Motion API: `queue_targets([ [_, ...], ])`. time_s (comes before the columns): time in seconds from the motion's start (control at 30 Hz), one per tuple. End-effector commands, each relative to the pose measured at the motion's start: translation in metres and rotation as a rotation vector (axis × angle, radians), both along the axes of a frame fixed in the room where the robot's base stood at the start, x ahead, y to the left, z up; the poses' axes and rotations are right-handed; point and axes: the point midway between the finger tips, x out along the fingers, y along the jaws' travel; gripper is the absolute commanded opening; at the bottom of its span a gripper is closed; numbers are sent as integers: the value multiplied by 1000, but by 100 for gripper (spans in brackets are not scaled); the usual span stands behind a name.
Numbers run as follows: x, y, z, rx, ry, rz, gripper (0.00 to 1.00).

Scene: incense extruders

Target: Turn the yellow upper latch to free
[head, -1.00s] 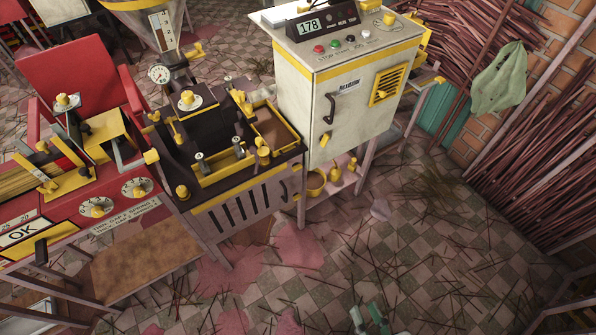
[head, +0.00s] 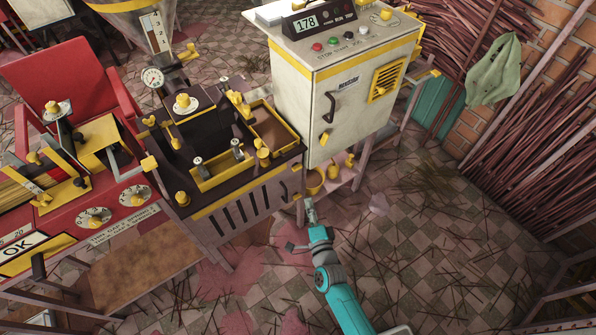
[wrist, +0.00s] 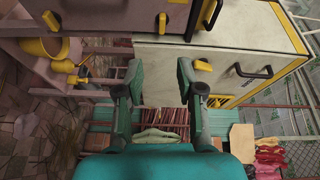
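The yellow upper latch (head: 297,168) is a small knob at the right end of the dark extruder's slotted front panel (head: 240,206). In the wrist view, turned so that up lies to the right, the upper latch (wrist: 162,22) shows beyond my fingertips. A lower yellow latch (wrist: 52,20) is at left there. My gripper (head: 311,207) is in front of the panel's right end, below the upper latch. In the wrist view my gripper (wrist: 158,72) is open, with an empty gap between its fingers, apart from the latch. Its exact distance is unclear.
A white cabinet (head: 350,105) with a black handle and its own yellow latch (wrist: 203,65) stands close on the right. Yellow pots (head: 315,181) sit on a low shelf beneath it. A red machine (head: 110,200) is at left. The tiled floor in front is mostly open.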

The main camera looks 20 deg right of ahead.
Motion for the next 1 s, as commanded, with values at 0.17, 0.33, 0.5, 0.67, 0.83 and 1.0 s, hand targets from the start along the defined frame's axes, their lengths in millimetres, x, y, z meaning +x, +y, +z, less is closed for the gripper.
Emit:
queue_targets([
  [0.17,29,3,1,79,-16,-8,38],
  [0.33,40,2,2,93,-19,-10,38],
  [0.5,64,0,3,90,-20,-9,38],
  [0.67,92,-2,2,89,-19,-9,38],
  [0.83,117,-4,2,89,-18,-10,38],
  [1.0,132,-5,1,88,-17,-9,38],
])
